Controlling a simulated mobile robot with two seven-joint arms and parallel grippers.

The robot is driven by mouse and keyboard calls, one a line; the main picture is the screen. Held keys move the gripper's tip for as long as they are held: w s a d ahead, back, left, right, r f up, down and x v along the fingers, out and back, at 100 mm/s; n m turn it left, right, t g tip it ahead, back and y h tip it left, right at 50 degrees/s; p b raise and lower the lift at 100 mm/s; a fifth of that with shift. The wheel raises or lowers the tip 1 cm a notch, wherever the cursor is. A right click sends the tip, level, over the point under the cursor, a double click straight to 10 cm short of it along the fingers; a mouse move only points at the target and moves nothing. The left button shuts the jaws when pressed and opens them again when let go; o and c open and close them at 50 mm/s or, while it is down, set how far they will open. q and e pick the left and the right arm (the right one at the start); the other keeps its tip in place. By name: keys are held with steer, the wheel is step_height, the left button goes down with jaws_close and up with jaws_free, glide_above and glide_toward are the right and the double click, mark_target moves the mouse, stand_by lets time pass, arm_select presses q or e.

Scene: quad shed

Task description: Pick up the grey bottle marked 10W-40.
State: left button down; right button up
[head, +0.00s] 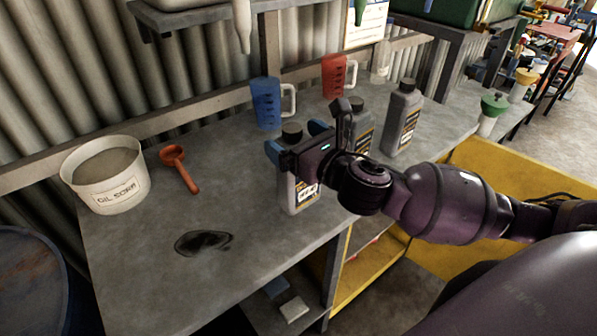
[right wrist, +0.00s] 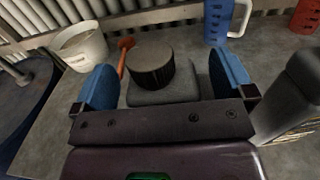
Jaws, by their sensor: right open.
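A grey bottle with a black cap (head: 300,195) stands upright near the bench's front edge; its label is too small to read surely. My right gripper (head: 295,139) is at its top, open, with blue fingers on either side of it. In the right wrist view the bottle's cap and shoulder (right wrist: 163,97) lie between the open fingers (right wrist: 165,76), with gaps at both sides. A second grey bottle (head: 363,125) is partly hidden behind my gripper. A third grey bottle (head: 403,120) stands farther right. I cannot tell by label which is 10W-40. My left gripper is out of view.
On the grey bench (head: 150,265) are a blue jug (head: 266,104), a red jug (head: 333,76), a white tub (head: 106,178), an orange scoop (head: 180,168) and a dark oil stain (head: 203,242). A green-topped funnel or bottle (head: 493,105) stands at right. The front left of the bench is clear.

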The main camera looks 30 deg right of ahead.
steer(key=shift+w, duration=0.3)
jaws_close()
steer(key=shift+r, duration=0.15)
stand_by(0.3)
